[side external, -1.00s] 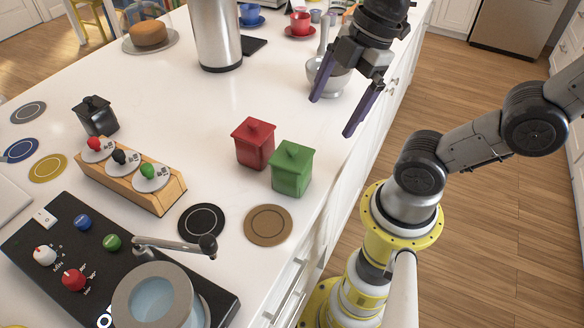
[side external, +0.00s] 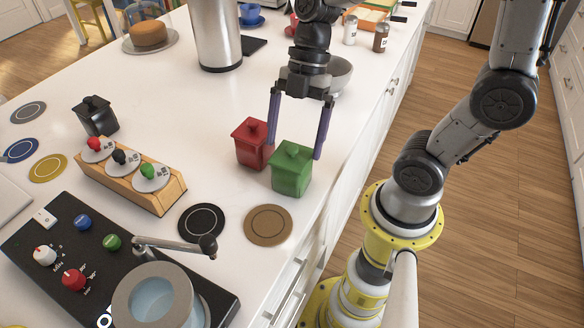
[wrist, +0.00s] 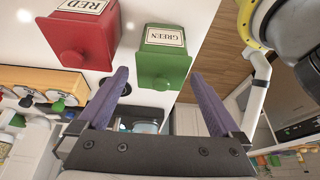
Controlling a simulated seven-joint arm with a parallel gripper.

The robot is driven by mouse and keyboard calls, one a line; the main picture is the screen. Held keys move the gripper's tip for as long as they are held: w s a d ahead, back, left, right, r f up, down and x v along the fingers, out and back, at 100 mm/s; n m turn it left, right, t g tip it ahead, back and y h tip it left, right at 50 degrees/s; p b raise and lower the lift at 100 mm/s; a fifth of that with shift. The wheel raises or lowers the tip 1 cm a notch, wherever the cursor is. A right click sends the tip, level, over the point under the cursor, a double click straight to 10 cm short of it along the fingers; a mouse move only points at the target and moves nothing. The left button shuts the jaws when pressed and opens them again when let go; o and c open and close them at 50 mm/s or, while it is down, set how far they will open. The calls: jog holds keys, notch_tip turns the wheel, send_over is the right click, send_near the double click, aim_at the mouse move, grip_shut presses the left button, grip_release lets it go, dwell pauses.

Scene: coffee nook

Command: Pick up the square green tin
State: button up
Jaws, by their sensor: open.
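The square green tin (side external: 291,170) stands upright on the white counter near its right edge, lidded with a knob. In the wrist view the green tin (wrist: 163,58) shows a label reading GREEN and lies ahead of the gap between the fingers. My gripper (side external: 296,148) is open and empty, pointing down, with its purple fingers above and behind the green tin. I cannot tell whether a finger touches anything. The square red tin (side external: 251,146) stands just left of the green one, close to the left finger. It also shows in the wrist view (wrist: 82,40).
A black coaster (side external: 201,222) and a brown coaster (side external: 268,224) lie in front of the tins. A wooden holder (side external: 132,182) with knobbed discs and a black tin (side external: 96,116) stand left. A steel canister (side external: 217,38) and a grey bowl (side external: 341,76) stand behind.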

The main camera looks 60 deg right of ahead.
aim_at(291, 159)
jog(key=shift+x, duration=3.55)
jog(key=shift+s+a, duration=0.1)
jog(key=shift+s, duration=0.05)
jog(key=shift+r, duration=0.1)
jog(key=c, duration=1.3)
jog(key=shift+c, duration=0.2)
